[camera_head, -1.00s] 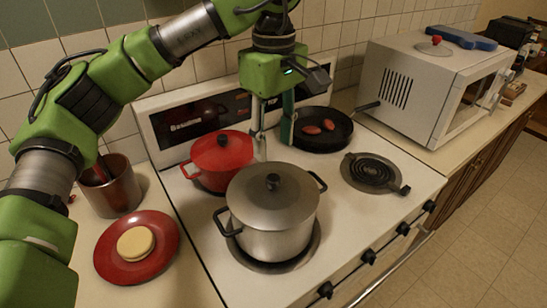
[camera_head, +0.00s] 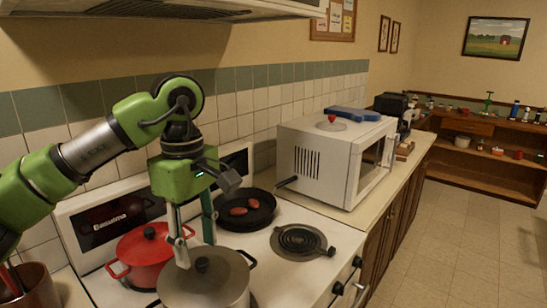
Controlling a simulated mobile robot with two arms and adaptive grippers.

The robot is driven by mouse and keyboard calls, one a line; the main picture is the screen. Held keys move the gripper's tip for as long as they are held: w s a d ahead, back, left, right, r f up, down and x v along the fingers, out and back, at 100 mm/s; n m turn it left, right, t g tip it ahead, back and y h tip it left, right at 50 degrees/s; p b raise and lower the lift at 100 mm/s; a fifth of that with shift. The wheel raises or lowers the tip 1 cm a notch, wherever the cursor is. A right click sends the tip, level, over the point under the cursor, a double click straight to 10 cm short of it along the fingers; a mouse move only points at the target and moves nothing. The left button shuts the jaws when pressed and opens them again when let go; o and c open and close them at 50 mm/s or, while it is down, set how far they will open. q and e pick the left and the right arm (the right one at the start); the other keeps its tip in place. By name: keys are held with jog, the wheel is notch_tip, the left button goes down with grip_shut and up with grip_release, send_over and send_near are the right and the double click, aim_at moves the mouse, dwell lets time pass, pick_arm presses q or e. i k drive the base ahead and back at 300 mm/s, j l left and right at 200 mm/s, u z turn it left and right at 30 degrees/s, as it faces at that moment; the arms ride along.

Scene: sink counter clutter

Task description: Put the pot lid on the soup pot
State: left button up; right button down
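A steel pot (camera_head: 232,300) stands on the front left burner, cut off by the bottom edge of the head view. A grey metal lid (camera_head: 222,283) with a black knob sits on it. A red pot (camera_head: 145,260) with its own red lid stands behind it to the left. Another lid (camera_head: 345,125), pale with a red knob, lies on top of the microwave. The task does not say which pot is the soup pot. My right gripper is out of view.
A black pan (camera_head: 262,219) with two reddish pieces sits on the back right burner. The front right burner (camera_head: 299,240) is bare. The white microwave (camera_head: 318,165) also carries a blue object (camera_head: 353,113). A range hood (camera_head: 180,8) hangs above. A utensil pot (camera_head: 36,290) stands at lower left.

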aim_at(218, 276)
jog(key=k+l, duration=0.15)
jog(key=k, duration=0.25)
jog(key=k+l, duration=0.2)
jog(key=k, duration=0.2)
jog(key=k+l, duration=0.15)
jog(key=k, duration=0.25)
